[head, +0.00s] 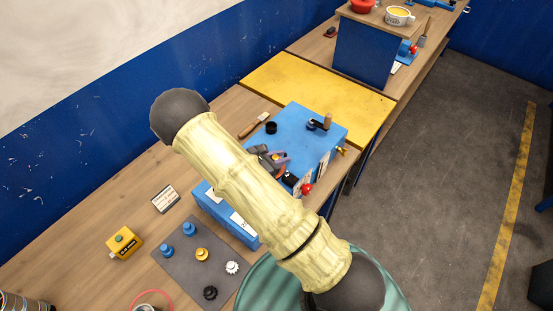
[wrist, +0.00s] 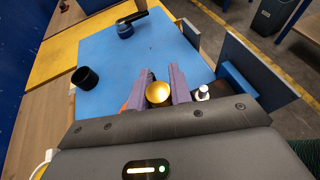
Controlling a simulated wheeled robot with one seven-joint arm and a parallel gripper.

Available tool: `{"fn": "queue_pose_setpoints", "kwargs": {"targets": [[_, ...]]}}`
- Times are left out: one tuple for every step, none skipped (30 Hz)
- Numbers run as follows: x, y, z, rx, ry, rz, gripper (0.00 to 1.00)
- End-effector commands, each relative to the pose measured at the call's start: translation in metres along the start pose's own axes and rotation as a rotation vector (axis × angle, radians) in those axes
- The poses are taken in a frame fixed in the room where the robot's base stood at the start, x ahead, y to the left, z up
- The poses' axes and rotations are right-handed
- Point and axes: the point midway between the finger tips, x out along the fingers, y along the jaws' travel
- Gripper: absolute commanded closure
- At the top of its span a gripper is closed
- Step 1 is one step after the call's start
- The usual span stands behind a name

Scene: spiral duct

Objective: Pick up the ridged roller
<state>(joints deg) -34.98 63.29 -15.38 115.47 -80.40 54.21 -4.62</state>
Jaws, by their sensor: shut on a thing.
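My gripper (wrist: 158,92) has purple fingers and is shut on a gold round-ended piece (wrist: 158,93) in the wrist view. I see this piece nearly end-on. No ridges show on it, so I cannot tell for sure whether it is the ridged roller. In the head view my gripper (head: 274,160) is beside the near left part of the blue box top (head: 300,128), and my own arm covers much of it. The held piece is not clear there.
A black cup (head: 271,128) and a crank (head: 321,123) stand on the blue box. A grey mat (head: 180,271) holds blue and gold pieces and toothed white and black ones. A yellow button box (head: 124,243) stands left. The yellow tabletop (head: 320,90) beyond is clear.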

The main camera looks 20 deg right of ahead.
Motion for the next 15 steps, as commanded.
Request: {"fn": "queue_pose_setpoints", "kwargs": {"targets": [[0.000, 0.000, 0.001, 0.001, -0.001, 0.000, 1.00], [0.000, 0.000, 0.001, 0.001, -0.001, 0.001, 1.00], [-0.001, 0.000, 0.002, 0.001, -0.001, 0.001, 1.00], [-0.002, 0.001, 0.003, 0.002, -0.001, 0.001, 1.00], [-0.002, 0.001, 0.005, 0.002, -0.001, 0.001, 1.00], [-0.003, 0.001, 0.007, 0.002, -0.001, 0.001, 1.00], [-0.004, 0.001, 0.009, 0.002, -0.001, 0.001, 1.00], [-0.005, 0.001, 0.012, 0.002, -0.001, 0.002, 1.00], [-0.007, 0.001, 0.016, 0.004, -0.001, 0.002, 1.00], [-0.009, 0.001, 0.019, 0.004, 0.000, 0.003, 1.00], [-0.010, 0.001, 0.022, 0.004, 0.000, 0.003, 1.00], [-0.012, 0.001, 0.028, 0.004, 0.000, 0.003, 1.00], [-0.014, 0.001, 0.032, 0.005, 0.000, 0.004, 1.00], [-0.016, 0.001, 0.036, 0.004, 0.000, 0.004, 1.00], [-0.018, 0.001, 0.042, 0.006, 0.000, 0.004, 1.00]]}}
